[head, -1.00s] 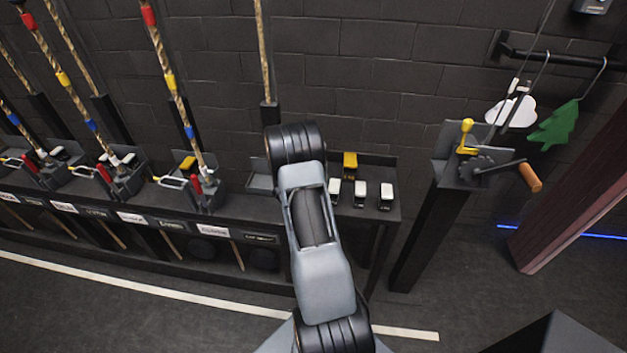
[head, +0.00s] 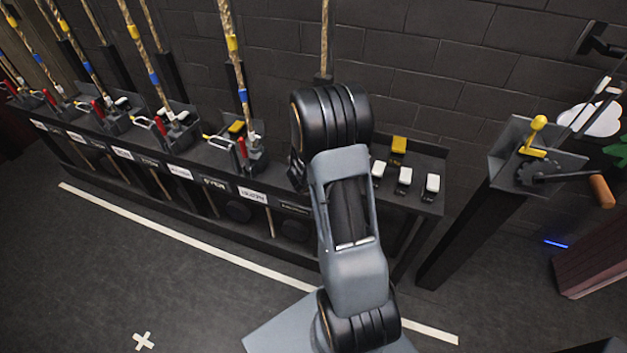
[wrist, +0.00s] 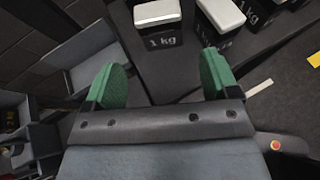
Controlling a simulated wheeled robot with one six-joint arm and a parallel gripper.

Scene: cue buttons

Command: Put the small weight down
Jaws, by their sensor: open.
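Small white-topped black weights stand on the right end of the dark shelf (head: 425,209). In the head view they are a left one (head: 377,170), a middle one (head: 405,177) and a right one (head: 432,185). In the wrist view one weight marked 1 kg (wrist: 158,28) stands upright just beyond my gripper (wrist: 160,80), roughly in line with the gap between its green pads. My gripper is open, with nothing between the pads. A second 1 kg weight (wrist: 222,15) stands to its right. My gripper is hidden behind my arm in the head view.
A yellow-topped weight (head: 398,146) stands behind the white ones. Another yellow-topped weight (head: 236,127) sits at a rope station on the left. A grey tray (wrist: 85,52) lies left of my gripper. A crank post (head: 535,160) stands to the right.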

